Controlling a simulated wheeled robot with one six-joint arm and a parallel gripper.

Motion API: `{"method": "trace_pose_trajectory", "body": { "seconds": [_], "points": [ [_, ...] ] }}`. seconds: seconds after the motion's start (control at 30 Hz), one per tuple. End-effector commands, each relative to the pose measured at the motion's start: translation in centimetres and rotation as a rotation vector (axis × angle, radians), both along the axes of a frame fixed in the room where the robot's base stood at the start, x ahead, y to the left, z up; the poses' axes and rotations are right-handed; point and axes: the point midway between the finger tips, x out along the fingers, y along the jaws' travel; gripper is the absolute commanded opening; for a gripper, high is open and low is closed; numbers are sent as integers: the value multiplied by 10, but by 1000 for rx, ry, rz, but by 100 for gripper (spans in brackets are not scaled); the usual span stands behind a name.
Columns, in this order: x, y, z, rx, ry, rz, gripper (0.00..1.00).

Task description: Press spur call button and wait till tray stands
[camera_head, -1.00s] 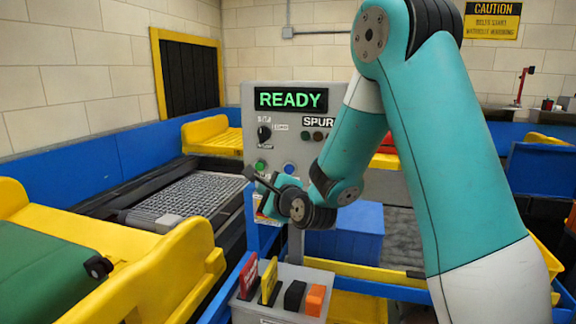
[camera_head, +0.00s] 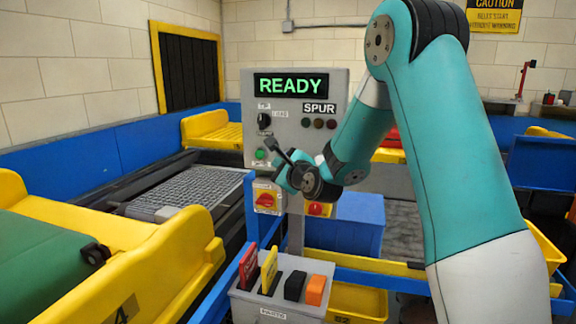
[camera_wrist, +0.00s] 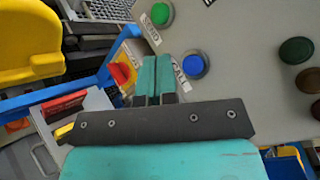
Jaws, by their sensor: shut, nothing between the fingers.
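The control panel (camera_head: 335,90) shows READY in green on its display (camera_head: 291,84), with a SPUR label below. In the wrist view, the blue button (camera_wrist: 193,65) has a label reading CALL beside it. The green button (camera_wrist: 160,14) marked SEND is above and left of it; it also shows in the head view (camera_head: 260,154). My gripper (camera_head: 270,146) is shut and empty in front of the panel, hiding the blue button in the head view. In the wrist view its fingertips (camera_wrist: 156,58) are just left of the blue button; contact cannot be told. No tray on the spur is clearly visible.
A grey mesh conveyor section (camera_head: 190,195) lies left of the panel. A yellow carrier with a green surface (camera_head: 50,265) is at front left. A red-yellow switch (camera_head: 267,198) sits below the panel. A grey box (camera_head: 285,303) of cards and blocks stands in front.

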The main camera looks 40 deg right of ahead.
Motion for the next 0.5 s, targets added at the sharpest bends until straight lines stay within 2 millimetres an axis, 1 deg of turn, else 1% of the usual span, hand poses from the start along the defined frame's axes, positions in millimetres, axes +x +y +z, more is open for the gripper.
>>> {"method": "trace_pose_trajectory", "body": {
  "seconds": [0.1, 0.2, 0.33, 0.5],
  "points": [
    [9, -13, -1, 0, 0, -1, 0],
    [15, -20, 0, 1, 1, -1, 0],
    [20, -27, 0, 0, -1, -1, 0],
    [22, -29, 0, -1, 1, 1, 0]
  ]
}}
